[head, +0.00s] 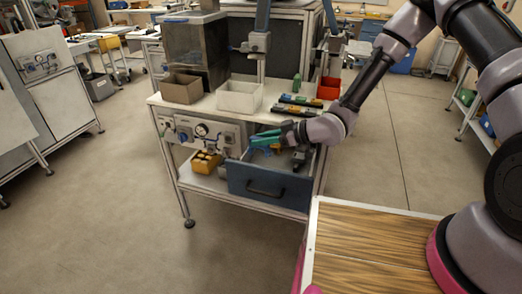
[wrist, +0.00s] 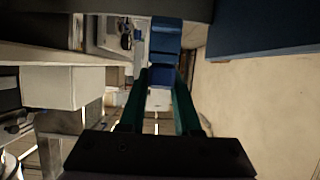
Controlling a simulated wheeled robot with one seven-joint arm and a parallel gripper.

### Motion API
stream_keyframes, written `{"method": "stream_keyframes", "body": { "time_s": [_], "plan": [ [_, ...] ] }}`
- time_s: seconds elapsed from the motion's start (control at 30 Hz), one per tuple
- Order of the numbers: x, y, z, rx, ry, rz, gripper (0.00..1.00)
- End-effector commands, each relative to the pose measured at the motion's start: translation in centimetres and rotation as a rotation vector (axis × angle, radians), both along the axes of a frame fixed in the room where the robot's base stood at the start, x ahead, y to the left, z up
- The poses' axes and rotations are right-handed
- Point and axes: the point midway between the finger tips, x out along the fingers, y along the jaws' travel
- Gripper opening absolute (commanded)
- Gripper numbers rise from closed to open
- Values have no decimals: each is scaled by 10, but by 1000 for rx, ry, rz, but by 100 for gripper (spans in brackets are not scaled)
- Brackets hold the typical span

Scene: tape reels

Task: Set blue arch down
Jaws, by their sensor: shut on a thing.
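My gripper (head: 266,137) reaches from the right to just above the open blue drawer (head: 268,190) in the head view. Its teal fingers are shut on the blue arch (wrist: 165,40), which sticks out beyond the fingertips in the wrist view. In the head view the blue arch (head: 260,142) is small and partly hidden by the fingers. It appears held over the drawer's left part. Whether it touches anything below cannot be told.
The drawer holds a dark object (head: 299,158) on its right. A yellow bin (head: 206,162) stands on the shelf to the left. A brown box (head: 181,89), a white bin (head: 239,97) and a red bin (head: 328,88) stand on the bench top above.

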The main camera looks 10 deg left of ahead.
Motion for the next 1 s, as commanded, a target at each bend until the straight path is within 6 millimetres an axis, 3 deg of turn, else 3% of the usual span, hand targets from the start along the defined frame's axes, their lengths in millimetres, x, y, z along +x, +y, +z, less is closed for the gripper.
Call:
{"method": "stream_keyframes", "body": {
  "time_s": [0.3,1.0],
  "plan": [
    [-1,0,-37,0,0,1,0],
    [0,0,-50,1,-1,0,0]
  ]
}}
